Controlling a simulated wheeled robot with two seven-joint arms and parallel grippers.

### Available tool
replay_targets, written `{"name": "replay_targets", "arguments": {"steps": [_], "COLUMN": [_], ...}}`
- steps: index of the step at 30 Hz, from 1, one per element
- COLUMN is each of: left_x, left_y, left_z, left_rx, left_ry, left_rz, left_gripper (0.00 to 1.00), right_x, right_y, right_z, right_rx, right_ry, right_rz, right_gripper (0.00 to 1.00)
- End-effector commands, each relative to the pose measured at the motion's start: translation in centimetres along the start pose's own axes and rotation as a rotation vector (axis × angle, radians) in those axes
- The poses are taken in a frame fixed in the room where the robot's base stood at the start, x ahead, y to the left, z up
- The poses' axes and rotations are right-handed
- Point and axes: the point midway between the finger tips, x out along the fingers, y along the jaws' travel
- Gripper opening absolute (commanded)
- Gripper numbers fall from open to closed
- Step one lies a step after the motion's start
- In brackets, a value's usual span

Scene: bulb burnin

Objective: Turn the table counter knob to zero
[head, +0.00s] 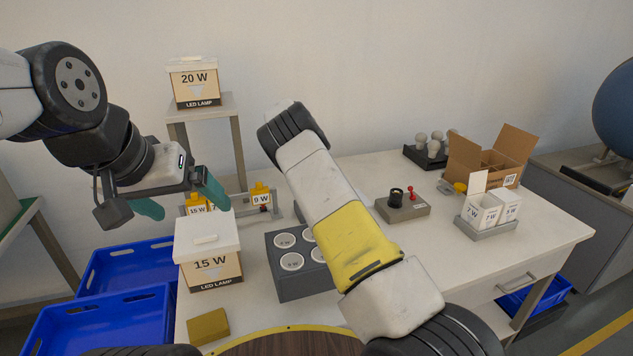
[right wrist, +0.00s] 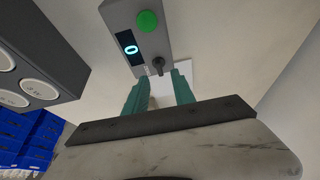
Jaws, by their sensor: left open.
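The table counter (right wrist: 150,22) is a grey box in the right wrist view, with a green button (right wrist: 148,21) and a dark display (right wrist: 131,49) that reads what looks like 0. Its dark knob (right wrist: 158,66) sits at the box's lower end. My right gripper (right wrist: 160,80) is open, its two teal fingers apart, with the knob just beyond and between the fingertips; no contact is visible. In the head view my right arm hides the counter and that gripper. My left gripper (head: 183,203) is open and empty above the 15 W box (head: 208,268).
A grey holder with round sockets (head: 308,284) stands left of my right arm; it also shows in the right wrist view (right wrist: 45,62). A grey block with a red lever (head: 404,208), an open carton (head: 492,155) and white boxes (head: 489,213) stand right. Blue crates (head: 100,315) lie left.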

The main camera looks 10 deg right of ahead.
Motion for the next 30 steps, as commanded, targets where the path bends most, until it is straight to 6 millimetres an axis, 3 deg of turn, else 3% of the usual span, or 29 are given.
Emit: {"name": "replay_targets", "arguments": {"steps": [6, 19, 23, 30], "left_x": [0.0, 0.0, 0.0, 0.0], "left_y": [0.0, 0.0, 0.0, 0.0], "left_z": [0.0, 0.0, 0.0, 0.0], "left_rx": [0.000, 0.000, 0.000, 0.000], "left_ry": [0.000, 0.000, 0.000, 0.000], "left_rz": [0.000, 0.000, 0.000, 0.000], "left_gripper": [0.94, 0.94, 0.94, 0.94], "right_x": [-2.5, -3.1, -4.8, -10.0], "right_y": [0.0, 0.2, 1.3, 6.6], "right_z": [0.0, -0.4, -2.7, -8.1], "right_rx": [0.000, 0.000, -0.013, -0.117], "right_ry": [0.000, -0.009, -0.057, -0.222], "right_rz": [0.001, 0.000, -0.010, -0.081], "right_gripper": [0.31, 0.31, 0.31, 0.31]}}
